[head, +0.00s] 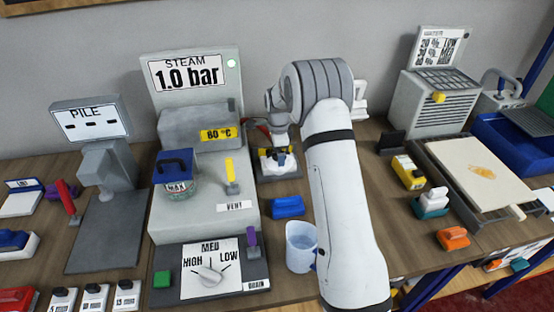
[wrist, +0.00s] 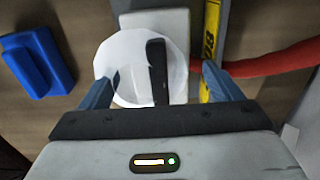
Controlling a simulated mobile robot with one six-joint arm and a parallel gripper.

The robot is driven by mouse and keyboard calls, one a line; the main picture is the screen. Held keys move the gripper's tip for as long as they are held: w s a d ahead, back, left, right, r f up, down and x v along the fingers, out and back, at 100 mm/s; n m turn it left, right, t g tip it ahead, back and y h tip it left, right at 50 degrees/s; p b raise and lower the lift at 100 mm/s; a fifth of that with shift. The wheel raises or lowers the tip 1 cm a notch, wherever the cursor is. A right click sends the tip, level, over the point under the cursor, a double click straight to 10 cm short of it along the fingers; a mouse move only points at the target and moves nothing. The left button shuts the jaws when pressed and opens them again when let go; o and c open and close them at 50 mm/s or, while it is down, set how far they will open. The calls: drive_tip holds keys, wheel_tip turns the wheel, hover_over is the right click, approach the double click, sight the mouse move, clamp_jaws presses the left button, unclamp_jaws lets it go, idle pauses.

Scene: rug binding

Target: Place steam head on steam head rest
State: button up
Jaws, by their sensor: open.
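The steam head appears as a white round body (wrist: 125,65) with a black handle bar (wrist: 157,72) in the wrist view. A pale grey plate (wrist: 170,22) shows beneath and beyond it, probably the steam head rest; I cannot tell whether the two touch. In the head view the same spot is a small grey stand (head: 278,174), partly hidden by my gripper. My gripper (wrist: 160,88) is open, its blue fingers apart on either side of the white body and handle. It points down there in the head view (head: 278,150).
A red hose (wrist: 265,65) runs off right in the wrist view, past a yellow-labelled bar (wrist: 210,40). The steam unit (head: 198,125) stands left of my gripper. A blue block (head: 288,207) and a clear jug (head: 300,246) are in front.

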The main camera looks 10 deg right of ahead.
wheel_tip(320, 180, up, 10)
drive_tip(key=shift+s+b, duration=0.15)
drive_tip(key=shift+b, duration=0.45)
drive_tip(key=s+r+n+t, duration=0.1)
drive_tip(key=s+r+n, duration=0.45)
drive_tip(key=s, duration=0.35)
drive_tip(key=s+r+n+t, duration=0.1)
drive_tip(key=s+r+n, duration=0.4)
drive_tip(key=s, duration=0.5)
drive_tip(key=s+f+n+t, duration=0.1)
drive_tip(key=s+n, duration=0.6)
drive_tip(key=s, duration=1.2)
drive_tip(key=shift+d+f, duration=0.2)
drive_tip(key=shift+d, duration=0.1)
drive_tip(key=shift+s+n, duration=0.1)
drive_tip(key=shift+n, duration=0.15)
drive_tip(key=shift+c, duration=0.2)
